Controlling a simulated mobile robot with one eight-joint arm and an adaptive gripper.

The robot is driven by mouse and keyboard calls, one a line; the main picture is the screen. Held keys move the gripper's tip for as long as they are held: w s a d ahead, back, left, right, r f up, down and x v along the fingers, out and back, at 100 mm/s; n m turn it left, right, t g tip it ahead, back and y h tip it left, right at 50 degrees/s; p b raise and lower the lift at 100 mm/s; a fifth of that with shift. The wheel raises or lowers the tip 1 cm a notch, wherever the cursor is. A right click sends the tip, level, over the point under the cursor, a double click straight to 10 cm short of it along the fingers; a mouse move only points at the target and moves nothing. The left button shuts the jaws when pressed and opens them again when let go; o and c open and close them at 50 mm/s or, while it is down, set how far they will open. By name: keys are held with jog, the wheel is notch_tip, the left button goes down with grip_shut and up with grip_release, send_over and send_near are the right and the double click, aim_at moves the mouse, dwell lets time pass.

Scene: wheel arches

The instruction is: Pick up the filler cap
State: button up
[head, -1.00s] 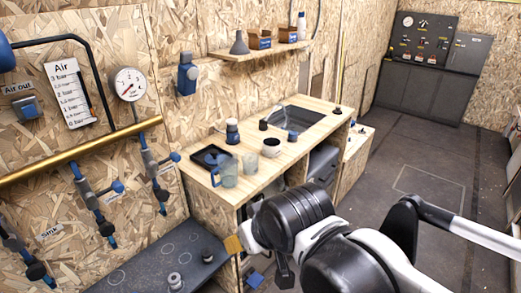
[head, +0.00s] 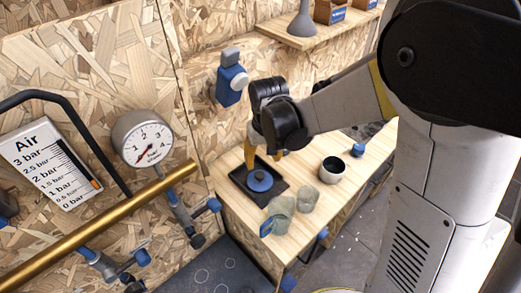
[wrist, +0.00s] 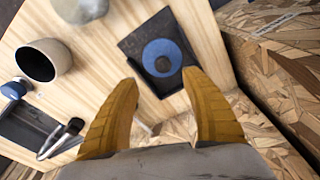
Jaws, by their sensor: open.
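A round blue disc with a dark centre, which looks like the filler cap (head: 259,181), lies on a flat black tray (head: 278,196) on the wooden counter. My gripper (head: 264,153) is open, its two yellow fingers pointing down above the tray. In the wrist view, the blue disc (wrist: 149,51) appears just beyond and between the open fingertips (wrist: 161,78), apart from them. Nothing is between the fingers. The gap in height between fingertips and disc is hard to judge.
A small blue item (head: 358,150) is farther along. The wood-chip wall with a blue dispenser (head: 231,80) stands close behind.

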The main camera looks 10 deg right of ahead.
aim_at(260, 175)
notch_tip(260, 175, down, 4)
jog(key=shift+a+f+b, duration=0.15)
jog(key=shift+b, duration=0.45)
jog(key=f, duration=0.2)
jog(key=f+b, duration=0.1)
jog(key=w+f+b, duration=0.1)
jog(key=f, duration=0.1)
jog(key=shift+a+f, duration=0.25)
jog(key=shift+f, duration=0.1)
jog(key=shift+r, duration=0.1)
jog(key=shift+c, duration=0.2)
grip_shut()
